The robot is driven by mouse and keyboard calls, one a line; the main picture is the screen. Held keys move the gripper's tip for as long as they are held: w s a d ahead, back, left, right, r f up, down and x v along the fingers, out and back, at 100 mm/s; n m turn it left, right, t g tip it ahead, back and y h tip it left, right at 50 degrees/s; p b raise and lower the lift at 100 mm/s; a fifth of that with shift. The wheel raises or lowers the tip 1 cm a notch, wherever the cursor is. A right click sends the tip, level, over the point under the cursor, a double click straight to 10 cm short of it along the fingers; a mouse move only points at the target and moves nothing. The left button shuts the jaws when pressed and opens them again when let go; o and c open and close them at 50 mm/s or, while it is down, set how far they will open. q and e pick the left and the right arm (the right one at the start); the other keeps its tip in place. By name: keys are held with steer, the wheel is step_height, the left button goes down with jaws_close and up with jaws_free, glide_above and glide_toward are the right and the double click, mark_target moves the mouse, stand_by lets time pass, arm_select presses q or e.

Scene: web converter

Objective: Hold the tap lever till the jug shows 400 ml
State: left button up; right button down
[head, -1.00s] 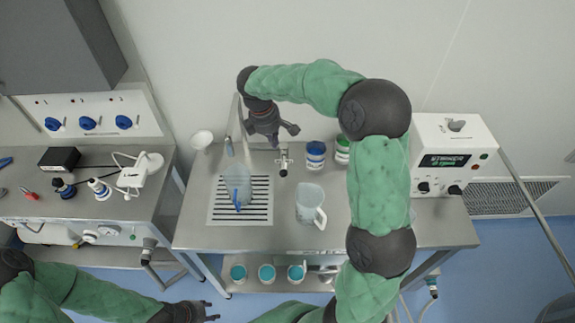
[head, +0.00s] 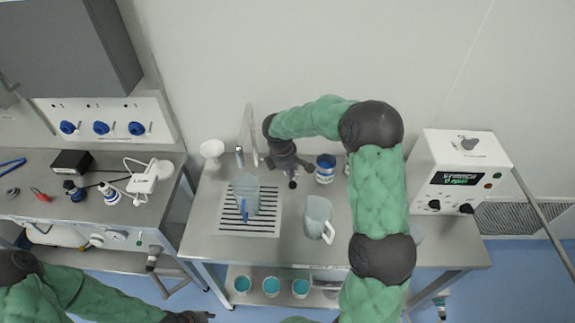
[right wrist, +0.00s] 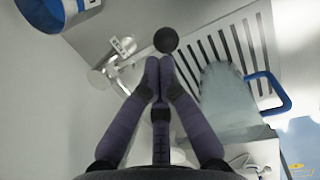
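A clear jug with a blue handle (head: 246,196) stands upright on the slotted drain grid (head: 268,225); it also shows in the right wrist view (right wrist: 226,95). I cannot read its scale or water level. The tap lever's dark round knob (head: 292,185) is just in front of my right gripper (head: 290,172). In the right wrist view the knob (right wrist: 166,39) is just beyond my right fingertips (right wrist: 159,62), which are together with nothing between them. Contact with the knob is unclear. The metal tap body (right wrist: 108,72) is beside them. My left gripper (head: 192,317) is at the bottom edge, mostly cut off.
A whitish jug (head: 318,218) stands right of the grid. A white box with a green display (head: 460,172) is at the right. Several teal-filled cups (head: 271,286) sit on the lower shelf. The bench front is clear.

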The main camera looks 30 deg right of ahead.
mark_target(290, 188)
steer(key=shift+d+f, duration=0.2)
steer(key=shift+f, duration=0.95)
steer(key=shift+s+a+f+t+h+b, duration=0.15)
steer(key=shift+f+t+b, duration=0.15)
steer(key=shift+b, duration=0.75)
steer(key=shift+s+d+f+t+h+b, duration=0.15)
steer(key=shift+f+t+b, duration=0.1)
steer(key=shift+b, duration=0.8)
steer(key=f+t+b, duration=0.1)
steer(key=b, duration=0.3)
steer(key=f+t+h+b, duration=0.1)
steer(key=b, duration=0.4)
steer(key=f+t+h+b, duration=0.1)
steer(key=b, duration=0.4)
steer(key=shift+s+a+f, duration=0.2)
steer(key=shift+a+f, duration=0.1)
steer(key=shift+f+b, duration=0.3)
steer(key=shift+b, duration=0.5)
stand_by(2.2)
